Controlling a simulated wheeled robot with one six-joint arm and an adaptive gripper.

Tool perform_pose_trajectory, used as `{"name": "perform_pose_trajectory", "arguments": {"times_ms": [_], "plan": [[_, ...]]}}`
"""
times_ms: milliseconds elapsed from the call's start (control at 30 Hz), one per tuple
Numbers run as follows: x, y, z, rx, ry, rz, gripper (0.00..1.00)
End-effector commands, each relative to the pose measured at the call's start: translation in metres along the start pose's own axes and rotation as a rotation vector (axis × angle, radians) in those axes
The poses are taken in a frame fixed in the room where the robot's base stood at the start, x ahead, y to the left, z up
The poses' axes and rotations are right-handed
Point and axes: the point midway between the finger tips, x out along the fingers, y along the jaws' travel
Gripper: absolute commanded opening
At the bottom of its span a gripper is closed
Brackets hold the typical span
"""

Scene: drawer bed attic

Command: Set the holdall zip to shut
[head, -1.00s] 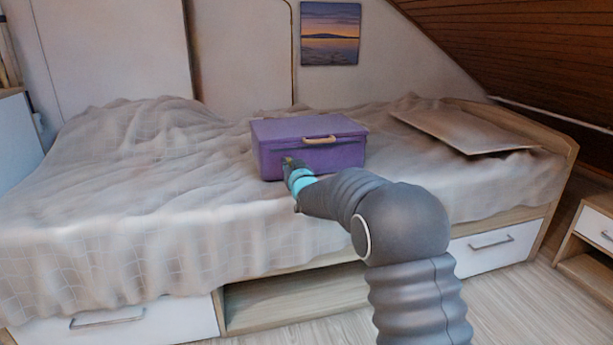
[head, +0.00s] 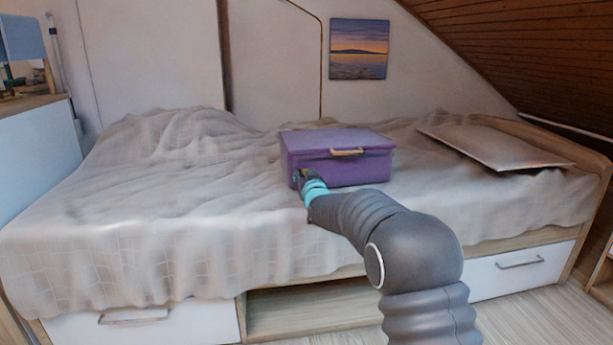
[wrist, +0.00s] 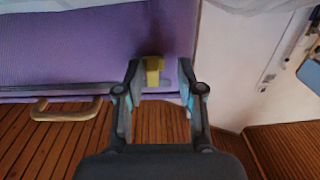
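The purple holdall (head: 345,170) sits upright on the bed near its front edge, with a tan handle (head: 347,152) on its front. My gripper (head: 303,174) is at the holdall's front left corner. In the wrist view my gripper (wrist: 160,82) is open, with a finger on each side of a small yellow zip pull (wrist: 152,68) on the purple side (wrist: 70,50). A gap shows between the pull and the right finger; contact with the left finger is unclear. The handle (wrist: 65,112) lies left of the fingers there.
The bed (head: 150,220) has a rumpled beige cover. A flat pale board or cushion (head: 490,148) lies right of the holdall. Drawers (head: 520,268) and an open shelf (head: 310,310) are below. A white cabinet (head: 35,150) stands at left; the wooden ceiling slopes at right.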

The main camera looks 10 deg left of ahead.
Motion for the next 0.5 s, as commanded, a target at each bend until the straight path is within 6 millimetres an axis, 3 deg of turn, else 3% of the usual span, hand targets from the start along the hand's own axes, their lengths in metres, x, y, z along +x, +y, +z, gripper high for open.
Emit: {"name": "perform_pose_trajectory", "arguments": {"times_ms": [267, 500], "plan": [[-0.006, 0.003, -0.001, 0.000, 0.000, 0.004, 0.38], [-0.039, 0.003, -0.001, 0.000, 0.000, 0.003, 0.38]]}}
